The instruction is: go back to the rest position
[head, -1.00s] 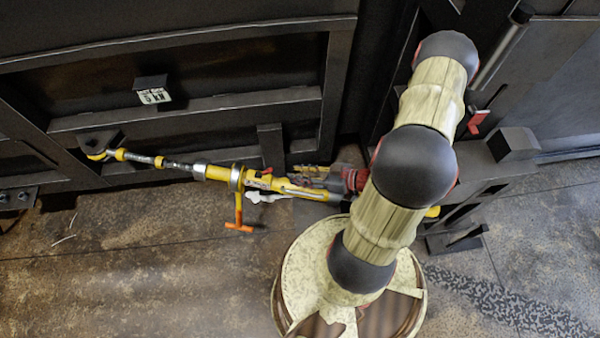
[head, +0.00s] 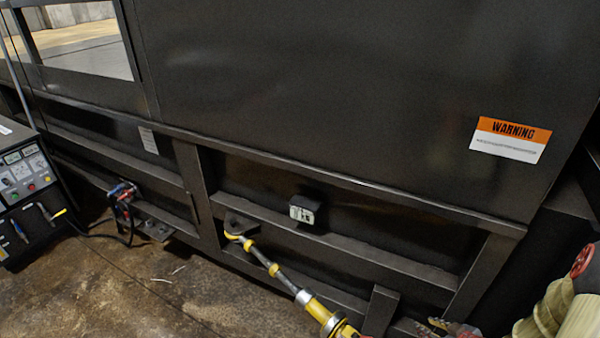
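Small red and grey parts (head: 455,328) show at the bottom edge, too cropped to identify.
A control box (head: 25,195) with gauges and cables stands at the far left. A warning label (head: 510,139) is on the wall. A small black box (head: 306,209) sits on the wall's lower frame. Bare brown floor (head: 120,290) lies at the lower left.

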